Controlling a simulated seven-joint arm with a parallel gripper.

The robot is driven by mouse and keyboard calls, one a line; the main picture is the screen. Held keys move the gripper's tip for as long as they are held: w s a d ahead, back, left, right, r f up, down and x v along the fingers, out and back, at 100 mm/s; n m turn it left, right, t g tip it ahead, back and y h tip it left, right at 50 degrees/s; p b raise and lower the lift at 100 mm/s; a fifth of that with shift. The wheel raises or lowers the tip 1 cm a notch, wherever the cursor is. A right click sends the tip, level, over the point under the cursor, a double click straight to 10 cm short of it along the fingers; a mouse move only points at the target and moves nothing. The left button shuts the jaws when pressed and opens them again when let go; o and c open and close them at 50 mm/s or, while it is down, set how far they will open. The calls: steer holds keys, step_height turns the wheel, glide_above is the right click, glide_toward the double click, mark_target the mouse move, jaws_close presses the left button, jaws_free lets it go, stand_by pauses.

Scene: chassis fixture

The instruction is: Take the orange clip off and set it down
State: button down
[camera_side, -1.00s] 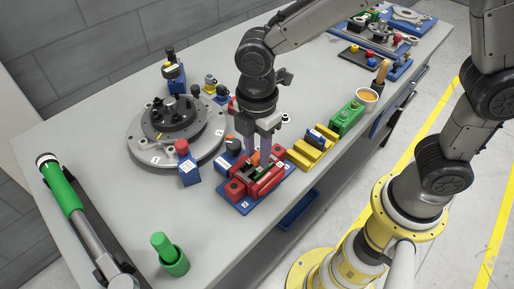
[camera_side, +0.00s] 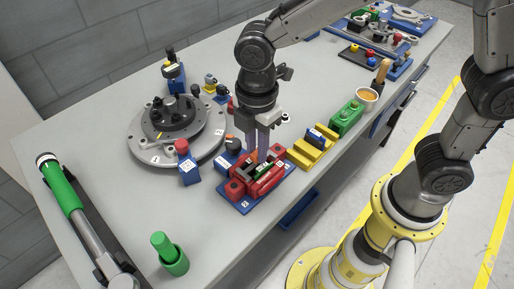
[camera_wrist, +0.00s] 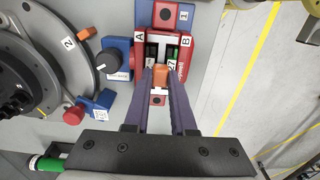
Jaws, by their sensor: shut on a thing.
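The orange clip (camera_wrist: 161,76) is between my fingertips in the wrist view, over the middle of the red fixture (camera_wrist: 181,66). My gripper (camera_wrist: 160,73) is shut on it, one dark finger on each side. In the side view my gripper (camera_side: 259,157) points down at the red fixture (camera_side: 267,187), which sits on a blue base plate (camera_side: 240,207). The fingers largely hide the clip there. I cannot tell whether the clip still touches the fixture. The fixture's walls carry labels A and B, and a green part (camera_wrist: 172,53) shows between them.
Left of the fixture are a round grey turntable (camera_side: 146,152) and a blue block with a red knob (camera_side: 182,147). A yellow stepped rack (camera_side: 305,157) and a green block (camera_side: 346,118) stand to the right.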

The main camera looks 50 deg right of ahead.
steer(key=shift+r, duration=0.65)
steer(key=shift+r, duration=0.1)
steer(key=shift+r, duration=1.4)
